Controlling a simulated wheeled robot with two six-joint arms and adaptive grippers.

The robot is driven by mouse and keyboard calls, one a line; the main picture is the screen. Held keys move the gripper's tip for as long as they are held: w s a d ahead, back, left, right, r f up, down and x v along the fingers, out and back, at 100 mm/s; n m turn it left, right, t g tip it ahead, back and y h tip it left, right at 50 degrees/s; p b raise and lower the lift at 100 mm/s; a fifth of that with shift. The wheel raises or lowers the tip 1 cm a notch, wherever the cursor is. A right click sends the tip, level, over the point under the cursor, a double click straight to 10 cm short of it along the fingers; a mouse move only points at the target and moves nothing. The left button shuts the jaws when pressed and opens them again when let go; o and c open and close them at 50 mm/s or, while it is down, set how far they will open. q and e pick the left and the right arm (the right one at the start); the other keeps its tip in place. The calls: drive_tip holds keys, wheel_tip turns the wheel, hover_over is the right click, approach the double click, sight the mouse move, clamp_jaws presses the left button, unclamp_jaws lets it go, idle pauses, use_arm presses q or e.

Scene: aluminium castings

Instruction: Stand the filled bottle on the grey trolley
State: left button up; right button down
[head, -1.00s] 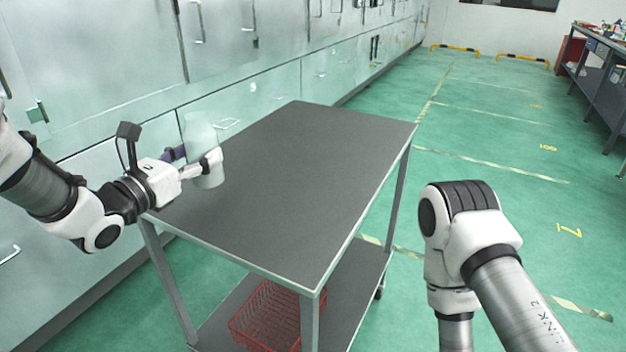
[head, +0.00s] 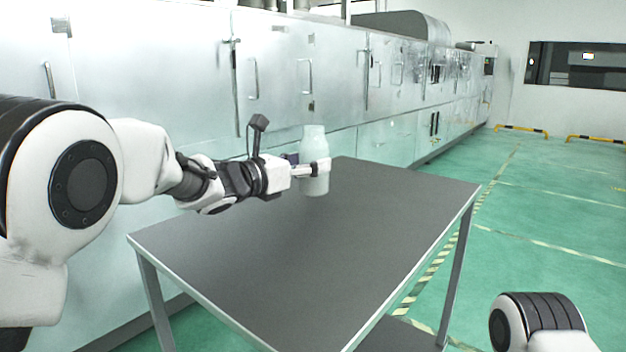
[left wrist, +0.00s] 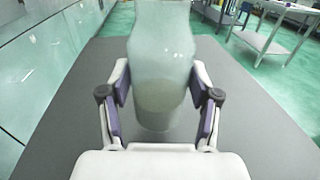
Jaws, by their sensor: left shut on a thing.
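The filled bottle (head: 314,150) is pale, translucent and upright, with a fill showing in its lower part in the left wrist view (left wrist: 160,85). My left gripper (head: 314,170) is shut on it, with one finger on each side of its body. The bottle is over the far part of the grey trolley's dark top (head: 300,240). I cannot tell whether its base touches the top or hangs just above it. My right gripper is out of view; only part of my right arm shows at the lower right.
The trolley top is bare around the bottle. Steel cabinets (head: 200,80) with handles line the left and back. Green floor (head: 540,230) with striped lines is open on the right. Another table (left wrist: 262,42) stands farther off in the left wrist view.

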sight(302, 179)
use_arm(q)
drive_tip(key=f, duration=0.1)
drive_tip(key=f+b, duration=0.1)
drive_tip(key=w+f, duration=0.1)
drive_tip(key=shift+d+f, duration=0.15)
drive_tip(key=shift+d, duration=0.15)
drive_tip(key=shift+f, duration=0.25)
drive_tip(key=shift+r, duration=0.1)
drive_tip(key=o, duration=1.3)
drive_tip(key=shift+c, duration=0.2)
drive_tip(key=shift+r, duration=0.15)
drive_tip(key=v, duration=1.2)
